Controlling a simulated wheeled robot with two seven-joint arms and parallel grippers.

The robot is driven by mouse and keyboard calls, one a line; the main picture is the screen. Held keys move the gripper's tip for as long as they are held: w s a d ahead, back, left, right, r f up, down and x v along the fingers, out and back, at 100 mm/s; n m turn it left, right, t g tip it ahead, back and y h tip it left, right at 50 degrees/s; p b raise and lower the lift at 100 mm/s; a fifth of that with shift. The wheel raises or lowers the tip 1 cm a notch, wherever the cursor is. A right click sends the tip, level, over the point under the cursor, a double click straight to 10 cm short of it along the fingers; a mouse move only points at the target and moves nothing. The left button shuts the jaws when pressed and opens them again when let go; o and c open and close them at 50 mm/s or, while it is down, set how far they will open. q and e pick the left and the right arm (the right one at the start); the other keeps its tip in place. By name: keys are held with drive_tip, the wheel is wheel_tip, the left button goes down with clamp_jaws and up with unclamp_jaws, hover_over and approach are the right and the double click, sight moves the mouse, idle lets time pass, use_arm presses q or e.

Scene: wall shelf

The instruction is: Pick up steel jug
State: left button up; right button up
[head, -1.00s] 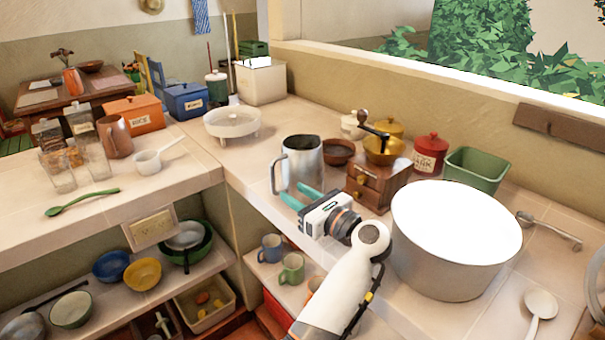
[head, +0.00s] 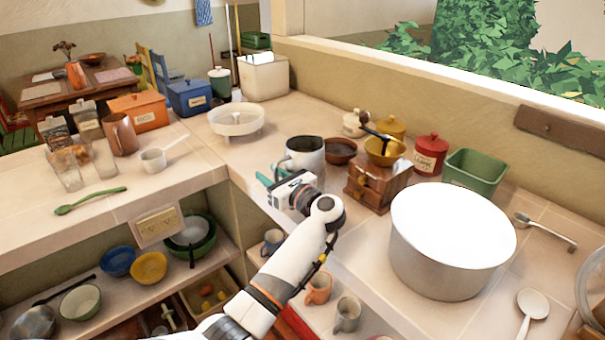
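The steel jug (head: 307,153) stands upright on the counter, near the inner corner of the worktop. Its dark open top faces up and its handle is on the left side. My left gripper (head: 271,174) is low in front of the jug, at the handle side. Its teal fingers look apart, close to the handle. The gripper body hides the jug's lower part, so I cannot tell whether the fingers touch it. My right gripper is not in view.
A wooden coffee grinder (head: 377,180) and a brown bowl (head: 340,151) stand close to the jug's right. A large pale pot (head: 440,262) is further right. A white strainer (head: 236,121) stands behind left. Mugs sit on the shelf below.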

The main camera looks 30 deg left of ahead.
use_arm(q)
clamp_jaws()
idle(1.3)
drive_tip(key=shift+w+r, duration=0.1)
drive_tip(key=shift+r, duration=0.05)
